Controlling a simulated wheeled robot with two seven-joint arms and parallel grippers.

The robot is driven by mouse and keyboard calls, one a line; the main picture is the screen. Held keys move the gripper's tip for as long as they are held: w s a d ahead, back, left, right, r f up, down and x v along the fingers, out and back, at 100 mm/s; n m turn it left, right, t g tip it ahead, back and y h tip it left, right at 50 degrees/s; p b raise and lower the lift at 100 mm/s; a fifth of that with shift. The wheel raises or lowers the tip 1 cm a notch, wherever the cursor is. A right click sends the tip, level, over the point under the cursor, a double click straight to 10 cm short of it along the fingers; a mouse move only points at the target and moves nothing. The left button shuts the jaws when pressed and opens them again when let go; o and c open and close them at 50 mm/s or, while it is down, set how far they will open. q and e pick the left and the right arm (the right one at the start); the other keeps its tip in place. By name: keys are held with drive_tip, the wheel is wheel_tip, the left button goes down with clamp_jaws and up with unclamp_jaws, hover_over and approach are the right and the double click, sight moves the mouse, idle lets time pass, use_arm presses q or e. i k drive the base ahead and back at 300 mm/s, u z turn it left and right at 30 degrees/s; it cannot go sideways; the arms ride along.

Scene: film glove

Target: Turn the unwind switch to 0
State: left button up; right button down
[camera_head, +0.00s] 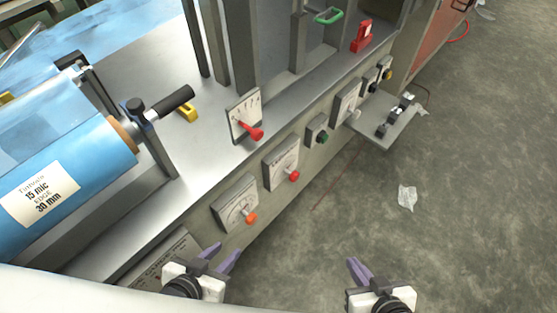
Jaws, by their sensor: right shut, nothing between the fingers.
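The machine's front panel has several controls, with labels too small to read, so I cannot tell which is the unwind switch. A small box with a dark green knob (322,136) is mid-panel. Nearer are a dial with a red knob (294,176) and a dial with an orange knob (250,218). An upright scale plate with a red lever (256,133) stands on the top edge. My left gripper (226,257) is open and empty below the orange-knob dial. My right gripper (357,270) is shut and empty over the floor, apart from the panel.
A blue film roll (75,165) with a black handle (173,99) lies at left. Further along the panel are another dial plate (347,100) and a shelf (390,122) jutting out. A red block (362,37) sits on top. Floor at right is clear except crumpled film (407,196).

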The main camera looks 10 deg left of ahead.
sight(295, 175)
drive_tip(key=k, duration=0.5)
drive_tip(key=z, duration=1.55)
drive_tip(key=i, duration=0.85)
drive_tip(key=u, duration=2.7)
